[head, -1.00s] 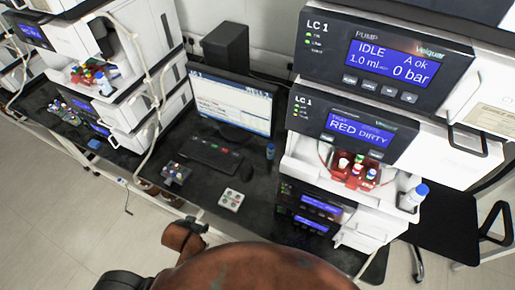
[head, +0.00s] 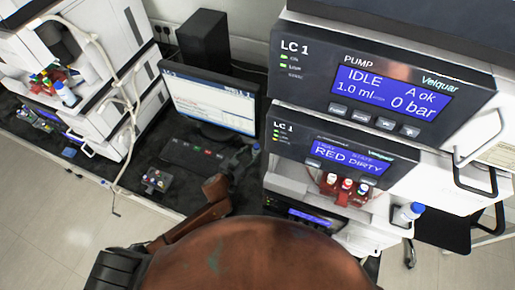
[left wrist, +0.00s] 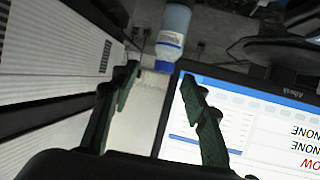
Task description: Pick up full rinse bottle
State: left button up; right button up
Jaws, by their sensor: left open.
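A small bottle with a blue cap (head: 256,147) stands on the dark bench between the monitor and the LC 1 stack, partly hidden by my gripper. In the left wrist view the bottle (left wrist: 174,28) hangs at the top, inverted in the picture, with a blue cap and a label too small to read. My left gripper (head: 242,158) is beside it. In the left wrist view its two open fingers (left wrist: 160,88) point towards the bottle, which lies just beyond the tips, with nothing held. My right gripper is out of view.
The monitor (head: 212,98) stands close to the left gripper, with the keyboard (head: 195,152) before it. The LC 1 stack (head: 330,150) rises on the right, its display reading RED DIRTY, with capped vials in a red holder (head: 342,190). A small vial block (head: 155,181) sits on the bench.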

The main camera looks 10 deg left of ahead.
aim_at(255, 147)
pick_arm(q)
jog(key=x, duration=0.3)
jog(key=shift+w+a+r, duration=0.1)
jog(key=shift+a+r, duration=0.05)
jog(key=shift+a, duration=0.05)
jog(key=x, duration=0.3)
jog(key=shift+w, duration=0.3)
jog(key=c, duration=1)
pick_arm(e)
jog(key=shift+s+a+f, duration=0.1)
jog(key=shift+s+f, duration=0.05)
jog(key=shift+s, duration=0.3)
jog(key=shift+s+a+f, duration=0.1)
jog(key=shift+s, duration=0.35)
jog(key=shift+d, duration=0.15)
